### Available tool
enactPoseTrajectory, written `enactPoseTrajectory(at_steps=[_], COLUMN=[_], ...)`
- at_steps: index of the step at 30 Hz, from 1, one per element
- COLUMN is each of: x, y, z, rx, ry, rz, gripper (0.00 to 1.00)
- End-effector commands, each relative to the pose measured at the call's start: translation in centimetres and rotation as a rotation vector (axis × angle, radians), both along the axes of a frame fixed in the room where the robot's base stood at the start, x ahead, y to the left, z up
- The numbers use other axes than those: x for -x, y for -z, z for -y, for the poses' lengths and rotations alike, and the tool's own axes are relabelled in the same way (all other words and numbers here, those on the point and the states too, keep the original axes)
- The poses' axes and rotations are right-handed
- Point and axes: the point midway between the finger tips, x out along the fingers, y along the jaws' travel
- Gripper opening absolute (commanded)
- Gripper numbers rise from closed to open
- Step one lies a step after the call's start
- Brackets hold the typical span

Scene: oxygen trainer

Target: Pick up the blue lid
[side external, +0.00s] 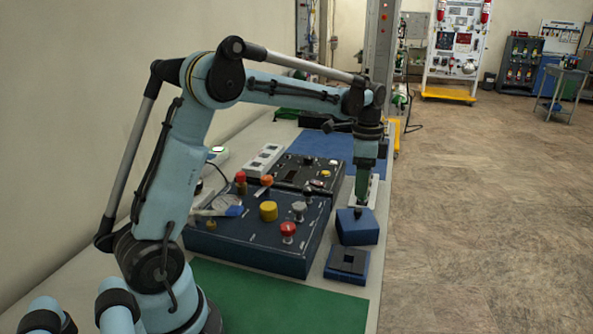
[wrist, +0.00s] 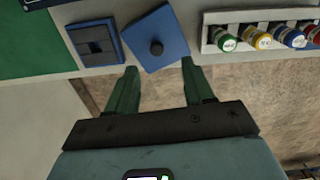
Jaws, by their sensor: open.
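The blue lid (side external: 357,229) is a square blue block near the table's right edge in the side view. The wrist view shows the lid (wrist: 172,27) from above, with a round black knob (wrist: 156,48) on top, and turned a little askew. My gripper (side external: 361,198) points down just above the lid in the side view. In the wrist view my gripper (wrist: 160,66) has its green fingers apart, with nothing between them. The fingertips are close to the lid's near edge. Whether they touch the knob cannot be told.
A smaller blue box with a black slotted top (side external: 347,262) stands beside the lid. A blue control panel (side external: 262,245) with knobs and buttons is to the left. A white rack (wrist: 262,22) holds several colored-capped bottles. A green mat (side external: 275,297) lies in front.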

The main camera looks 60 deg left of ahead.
Motion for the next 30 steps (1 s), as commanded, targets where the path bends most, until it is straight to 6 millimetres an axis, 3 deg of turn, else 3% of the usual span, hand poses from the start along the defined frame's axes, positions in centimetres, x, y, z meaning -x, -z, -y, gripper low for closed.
enactPoseTrajectory(at_steps=[10, 19, 29, 30], x=[0.1, 0.4, 0.4, 0.4], y=[2.5, 6.2, 6.7, 6.7], z=[0.1, 0.4, 0.4, 0.4], rx=[-0.001, 0.0, 0.0, 0.0], ry=[0.0, -0.001, -0.001, -0.001], rz=[0.001, 0.001, 0.001, 0.001], gripper=[0.52, 0.52, 0.52, 0.46])
